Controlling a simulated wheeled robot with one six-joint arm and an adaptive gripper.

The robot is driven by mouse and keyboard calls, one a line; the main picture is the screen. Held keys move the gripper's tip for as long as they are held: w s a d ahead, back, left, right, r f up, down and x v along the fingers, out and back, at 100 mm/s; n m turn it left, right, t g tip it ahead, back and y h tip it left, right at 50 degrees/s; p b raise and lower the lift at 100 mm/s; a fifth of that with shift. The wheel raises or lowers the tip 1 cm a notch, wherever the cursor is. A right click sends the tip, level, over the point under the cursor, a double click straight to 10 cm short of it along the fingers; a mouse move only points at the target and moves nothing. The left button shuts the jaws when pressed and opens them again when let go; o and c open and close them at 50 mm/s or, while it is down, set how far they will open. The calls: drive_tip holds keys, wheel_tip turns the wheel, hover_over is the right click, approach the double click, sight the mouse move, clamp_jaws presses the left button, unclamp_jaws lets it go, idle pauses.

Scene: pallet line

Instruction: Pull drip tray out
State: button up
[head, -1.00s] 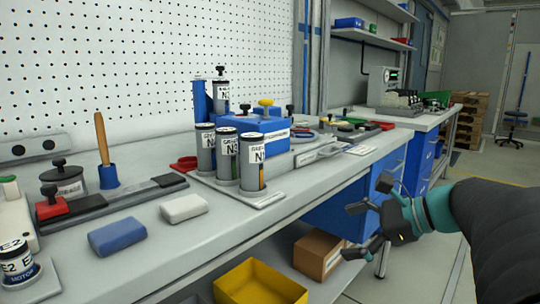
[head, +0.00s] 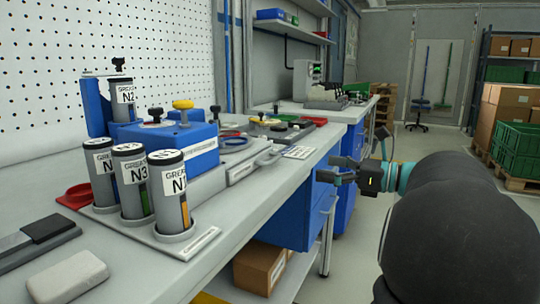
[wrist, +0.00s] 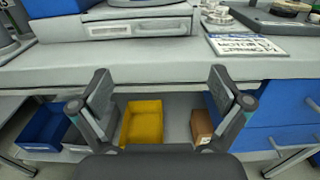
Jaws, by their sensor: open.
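A flat grey drawer-like tray with a pale label strip, apparently the drip tray (head: 238,172), sits on the bench under the blue unit (head: 170,140). A grey handle (head: 268,156) shows at its right end. In the wrist view the tray (wrist: 140,27) is at the top, its front facing me. My gripper (head: 340,178) is out beyond the bench's front edge, to the right of the tray and apart from it. In the wrist view my gripper (wrist: 160,75) has its fingers spread wide with nothing between them.
Grease cylinders (head: 130,180) stand in a holder left of the tray. A white label card (head: 298,152) lies to its right. Below the bench are a yellow bin (wrist: 141,122), a cardboard box (head: 262,266) and blue drawers (head: 308,210).

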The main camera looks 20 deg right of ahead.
sight(277, 159)
drive_tip(key=x, duration=1.3)
drive_tip(key=shift+w, duration=0.2)
